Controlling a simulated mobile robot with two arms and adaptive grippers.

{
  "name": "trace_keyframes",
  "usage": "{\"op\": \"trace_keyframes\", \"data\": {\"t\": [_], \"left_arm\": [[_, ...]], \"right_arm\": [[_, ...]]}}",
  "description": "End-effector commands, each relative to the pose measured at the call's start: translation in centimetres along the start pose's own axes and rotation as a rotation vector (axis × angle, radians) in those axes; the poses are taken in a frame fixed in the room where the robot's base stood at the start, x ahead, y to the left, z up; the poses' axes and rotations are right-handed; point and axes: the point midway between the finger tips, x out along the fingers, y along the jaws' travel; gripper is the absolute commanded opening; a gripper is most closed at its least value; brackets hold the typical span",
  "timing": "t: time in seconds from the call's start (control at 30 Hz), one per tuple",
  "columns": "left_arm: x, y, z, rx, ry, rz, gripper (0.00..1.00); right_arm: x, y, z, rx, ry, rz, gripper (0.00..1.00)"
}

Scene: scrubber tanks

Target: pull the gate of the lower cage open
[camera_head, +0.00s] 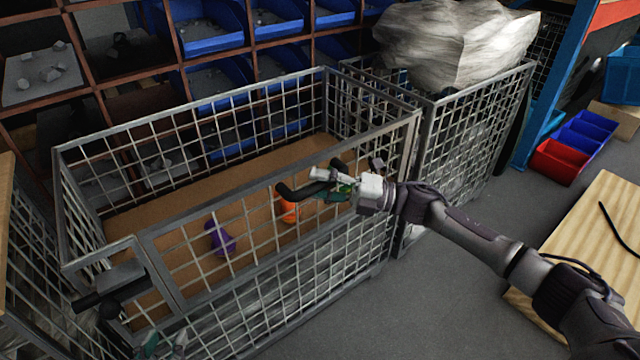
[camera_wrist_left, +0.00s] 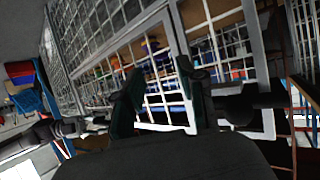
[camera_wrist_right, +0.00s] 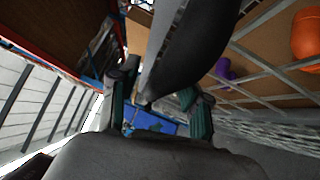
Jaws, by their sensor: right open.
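The cage (camera_head: 190,115) is a grey wire-mesh box with an open top and a brown floor. Its gate (camera_head: 240,205) is the framed mesh panel in the upper front and looks about in line with the front side. A black handle (camera_head: 120,288) sits by the gate's left end; it also shows in the left wrist view (camera_wrist_left: 250,101). My right gripper (camera_head: 338,188) is open at the gate's right part, beside a dark curved bar (camera_head: 298,189), which looms large in the right wrist view (camera_wrist_right: 195,45). My left gripper (camera_head: 165,345) is open, low before the mesh, below the handle.
A purple object (camera_head: 218,238) and an orange one (camera_head: 288,207) are inside the cage. A second cage with a wrapped bale (camera_head: 455,45) stands right. Shelves with blue bins (camera_head: 205,30) are behind. A wooden table (camera_head: 600,225) is at right, with grey floor (camera_head: 420,300) between.

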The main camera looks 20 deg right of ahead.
Motion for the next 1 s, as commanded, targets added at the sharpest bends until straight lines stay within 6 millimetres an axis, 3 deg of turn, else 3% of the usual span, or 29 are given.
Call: {"op": "trace_keyframes", "data": {"t": [0.07, 0.33, 0.77, 1.0], "left_arm": [[0.0, 0.0, 0.0, 0.0, 0.001, 0.0, 0.4], [0.1, 0.0, -0.1, 0.0, 0.003, 0.0, 0.4], [0.1, 0.0, -0.2, 0.0, 0.014, -0.001, 0.4], [0.4, 0.5, -4.1, 0.002, 0.232, 0.011, 0.4]], "right_arm": [[0.0, 0.0, 0.0, 0.0, 0.0, 0.0, 0.44], [-0.1, 0.0, 0.0, 0.0, 0.0, 0.0, 0.0], [-0.2, -0.1, -0.1, -0.003, -0.001, 0.002, 0.0], [-0.8, -0.5, -0.8, -0.028, 0.0, 0.028, 0.0]]}}
